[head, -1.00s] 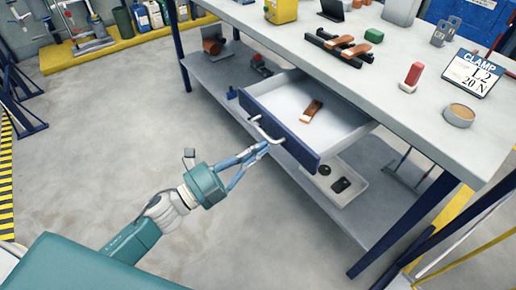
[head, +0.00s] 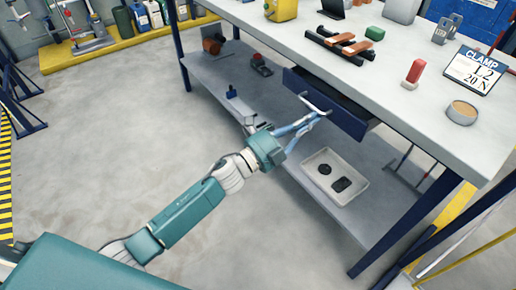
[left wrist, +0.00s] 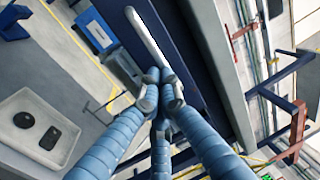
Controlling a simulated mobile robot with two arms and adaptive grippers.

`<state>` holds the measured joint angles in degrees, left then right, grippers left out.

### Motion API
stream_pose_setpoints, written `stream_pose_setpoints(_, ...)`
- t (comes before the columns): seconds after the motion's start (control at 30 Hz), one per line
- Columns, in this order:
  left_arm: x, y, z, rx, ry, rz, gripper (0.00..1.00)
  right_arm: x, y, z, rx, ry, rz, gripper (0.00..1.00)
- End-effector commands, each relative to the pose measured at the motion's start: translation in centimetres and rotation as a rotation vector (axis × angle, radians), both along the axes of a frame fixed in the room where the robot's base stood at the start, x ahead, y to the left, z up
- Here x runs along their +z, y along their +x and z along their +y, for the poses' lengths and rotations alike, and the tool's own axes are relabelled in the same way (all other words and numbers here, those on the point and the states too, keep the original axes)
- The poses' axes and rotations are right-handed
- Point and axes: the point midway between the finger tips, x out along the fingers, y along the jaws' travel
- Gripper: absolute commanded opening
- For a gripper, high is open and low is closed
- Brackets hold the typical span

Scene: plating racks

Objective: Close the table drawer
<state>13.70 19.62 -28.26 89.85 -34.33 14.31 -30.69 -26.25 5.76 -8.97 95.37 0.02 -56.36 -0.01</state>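My left gripper (head: 316,116) is at the near end of the handle. In the left wrist view its fingertips (left wrist: 161,92) are together around the end of the bar. My right gripper is not in view.
The grey workbench (head: 400,85) carries a clamp sign (head: 472,75), a red block, a round tin and dark brackets. A white tray (head: 318,188) with two dark items lies on the lower shelf. The floor to the left is clear.

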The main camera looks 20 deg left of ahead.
Motion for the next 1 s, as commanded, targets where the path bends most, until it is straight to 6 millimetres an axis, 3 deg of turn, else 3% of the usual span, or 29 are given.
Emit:
stream_pose_setpoints(0.3, 0.0, 2.5, -1.9, 0.0, -0.001, 0.0, 0.0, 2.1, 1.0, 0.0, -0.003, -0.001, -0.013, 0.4)
stream_pose_setpoints(1.0, -0.2, 2.9, -1.3, 0.003, -0.001, -0.002, 0.0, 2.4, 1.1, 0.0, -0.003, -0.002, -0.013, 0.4)
